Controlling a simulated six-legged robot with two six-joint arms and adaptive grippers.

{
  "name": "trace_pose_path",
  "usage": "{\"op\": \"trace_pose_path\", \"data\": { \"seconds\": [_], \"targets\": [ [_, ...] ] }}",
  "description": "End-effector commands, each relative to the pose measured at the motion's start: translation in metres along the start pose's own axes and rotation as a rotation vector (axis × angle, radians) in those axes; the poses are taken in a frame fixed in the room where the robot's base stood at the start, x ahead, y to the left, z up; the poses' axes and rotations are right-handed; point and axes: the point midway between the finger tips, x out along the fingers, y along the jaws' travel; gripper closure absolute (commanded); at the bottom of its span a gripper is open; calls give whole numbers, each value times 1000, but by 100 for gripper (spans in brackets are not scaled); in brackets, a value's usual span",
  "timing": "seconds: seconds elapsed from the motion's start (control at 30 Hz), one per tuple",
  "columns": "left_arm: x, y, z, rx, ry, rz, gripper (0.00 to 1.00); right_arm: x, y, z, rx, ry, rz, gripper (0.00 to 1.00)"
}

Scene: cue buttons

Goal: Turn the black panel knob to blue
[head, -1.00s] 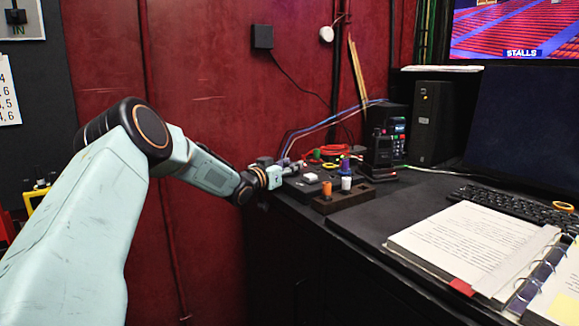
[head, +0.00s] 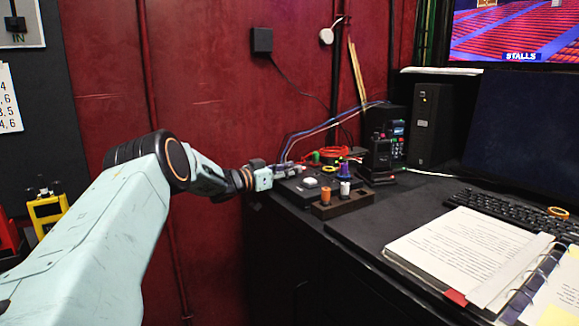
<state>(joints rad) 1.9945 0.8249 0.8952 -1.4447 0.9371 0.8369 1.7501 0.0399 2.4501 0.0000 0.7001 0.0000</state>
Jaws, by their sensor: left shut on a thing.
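The black cue panel (head: 293,191) sits at the left end of the dark desk, with a pale square button (head: 310,182) on top. My left arm reaches in from the left. My left gripper (head: 288,170) is at the panel's back left part, shut on the black knob. The gripper covers the knob, so its pointer and any colour marks cannot be read. My right gripper is not in view.
A wooden block (head: 346,206) with orange and white spools (head: 325,193) stands just in front of the panel. A radio in its charger (head: 382,155), red cable (head: 325,153), keyboard (head: 500,209) and open binder (head: 462,246) lie to the right. The red wall (head: 215,80) is behind.

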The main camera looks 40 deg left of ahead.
Motion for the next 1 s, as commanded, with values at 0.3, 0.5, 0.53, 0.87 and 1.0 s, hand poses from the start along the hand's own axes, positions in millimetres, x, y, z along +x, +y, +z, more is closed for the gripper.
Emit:
{"op": "trace_pose_path", "data": {
  "seconds": [0.3, 0.5, 0.53, 0.87, 1.0],
  "targets": [
    [-1, -2, -3, -1, 4, 81, 98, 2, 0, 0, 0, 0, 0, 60],
    [-1, -2, -4, -1, 3, 87, 98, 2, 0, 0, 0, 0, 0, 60],
    [-1, -2, -4, -1, 3, 87, 98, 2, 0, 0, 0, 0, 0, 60],
    [-1, -1, -2, -1, 0, 87, 50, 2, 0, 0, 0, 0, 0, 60],
    [-1, 0, -1, -1, -1, 88, 50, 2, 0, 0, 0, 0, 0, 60]
  ]
}}
